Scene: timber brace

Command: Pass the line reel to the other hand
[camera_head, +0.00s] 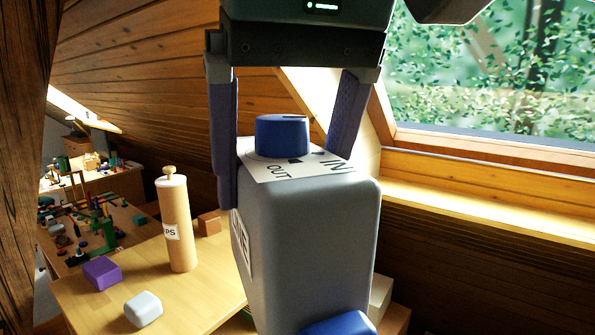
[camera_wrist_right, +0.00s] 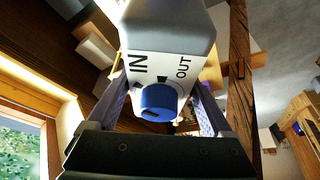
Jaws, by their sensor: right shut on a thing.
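The line reel (camera_head: 312,250) is a large grey rounded case with a blue knob (camera_head: 282,136) on its top face, which is marked IN and OUT. A partly hidden label is on its left side, and a blue part shows at its lower edge. My right gripper (camera_head: 283,178) comes down from above and is shut on the reel, one finger on each side of the knob end. In the right wrist view the reel (camera_wrist_right: 170,35) sits between the fingers, with the knob near the palm. My left gripper is in neither view.
A wooden table (camera_head: 90,308) at lower left bears a tall wooden cylinder (camera_head: 175,225), a purple block (camera_head: 102,273), a pale grey block (camera_head: 143,309) and a brown block (camera_head: 208,223). A cluttered bench stands behind it. A window with a wooden sill (camera_head: 480,215) is at right.

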